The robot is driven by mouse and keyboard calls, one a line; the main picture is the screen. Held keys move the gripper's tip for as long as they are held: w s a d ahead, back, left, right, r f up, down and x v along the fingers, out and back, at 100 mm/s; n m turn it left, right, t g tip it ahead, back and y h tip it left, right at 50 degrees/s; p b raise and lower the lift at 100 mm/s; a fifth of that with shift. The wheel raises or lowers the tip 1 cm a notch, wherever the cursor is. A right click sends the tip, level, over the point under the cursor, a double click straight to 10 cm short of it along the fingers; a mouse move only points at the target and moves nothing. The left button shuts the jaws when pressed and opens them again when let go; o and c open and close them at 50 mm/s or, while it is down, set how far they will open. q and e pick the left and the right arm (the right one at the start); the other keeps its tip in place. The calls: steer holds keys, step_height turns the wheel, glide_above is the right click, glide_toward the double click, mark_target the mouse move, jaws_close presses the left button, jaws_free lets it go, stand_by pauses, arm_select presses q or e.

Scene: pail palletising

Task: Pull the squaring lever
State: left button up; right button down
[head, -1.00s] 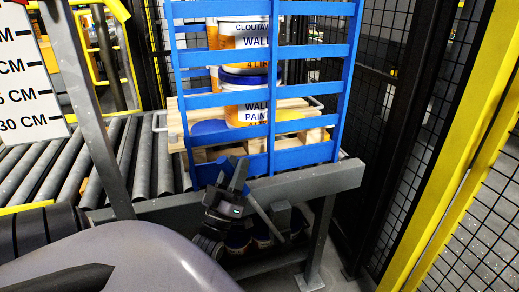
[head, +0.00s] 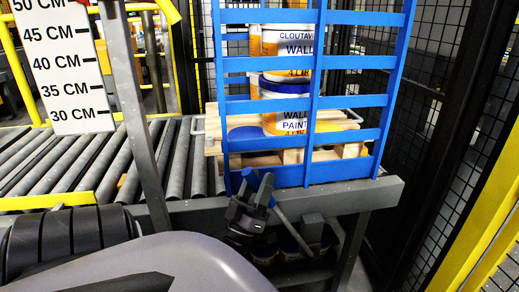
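The squaring lever (head: 291,229) is a slanted bar with a blue upper end, in front of the grey conveyor frame below the blue slatted gate (head: 312,105). My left gripper (head: 262,192) is dark and sits at the lever's upper part, with its fingers closed around the bar just below the blue end. The gripper body partly hides the bar. Behind the gate, white and orange paint pails (head: 285,108) stand stacked on a wooden pallet (head: 262,158). My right gripper is not in view.
Grey conveyor rollers (head: 75,160) run to the left of the pallet. A height scale board (head: 62,65) stands at the upper left. Black mesh fencing (head: 455,130) and a yellow rail (head: 485,215) close off the right. More pails show dimly under the frame.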

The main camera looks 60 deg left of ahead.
arm_select(q)
steer(key=v, duration=0.7)
steer(key=shift+b, duration=0.4)
steer(key=shift+s+d+f, duration=0.1)
